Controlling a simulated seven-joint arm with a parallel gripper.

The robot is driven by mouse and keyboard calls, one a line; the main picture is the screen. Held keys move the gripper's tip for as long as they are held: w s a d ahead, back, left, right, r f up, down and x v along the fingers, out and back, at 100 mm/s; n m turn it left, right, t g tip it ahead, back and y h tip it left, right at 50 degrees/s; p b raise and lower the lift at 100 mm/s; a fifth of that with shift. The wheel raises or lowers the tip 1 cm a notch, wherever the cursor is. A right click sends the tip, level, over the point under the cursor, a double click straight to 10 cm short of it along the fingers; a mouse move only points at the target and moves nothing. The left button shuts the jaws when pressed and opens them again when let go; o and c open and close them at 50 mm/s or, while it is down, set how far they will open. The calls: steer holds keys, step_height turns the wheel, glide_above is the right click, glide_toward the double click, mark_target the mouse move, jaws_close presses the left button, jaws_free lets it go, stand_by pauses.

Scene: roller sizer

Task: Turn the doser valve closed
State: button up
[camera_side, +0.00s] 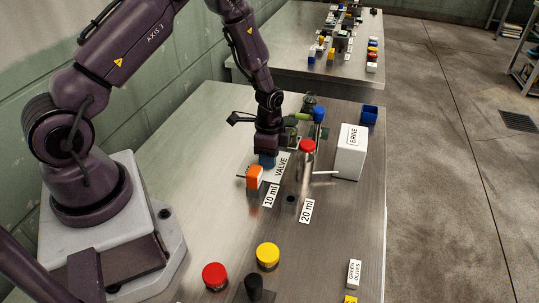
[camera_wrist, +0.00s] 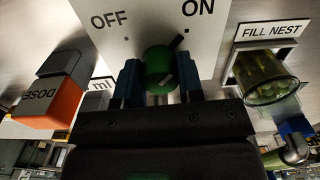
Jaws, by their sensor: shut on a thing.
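The valve is a round green knob (camera_wrist: 160,68) on a white panel (camera_wrist: 150,22) printed OFF on the left and ON on the right in the wrist view. A black pointer on the knob leans up and right, toward the ON side. My gripper (camera_wrist: 160,82) has its two blue fingers on either side of the knob and is shut on it. In the side view my gripper (camera_side: 267,160) reaches down onto the panel marked VALVE (camera_side: 281,168), and its fingers hide the knob. The orange doser block (camera_side: 254,177) stands just left of my gripper; it also shows in the wrist view (camera_wrist: 48,104).
A jar of green olives (camera_wrist: 267,78) stands by the FILL NEST label. A tall red-topped container (camera_side: 306,147) and the white BRINE box (camera_side: 350,152) stand right of my gripper. Red (camera_side: 215,276) and yellow (camera_side: 268,256) lidded pieces are at the front. The table between is mostly clear.

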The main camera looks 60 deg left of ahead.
steer(key=n, duration=0.4)
steer(key=shift+n, duration=0.3)
steer(key=n, duration=0.9)
steer(key=shift+n, duration=1.8)
steer(key=o, duration=0.9)
steer(key=shift+r, duration=0.1)
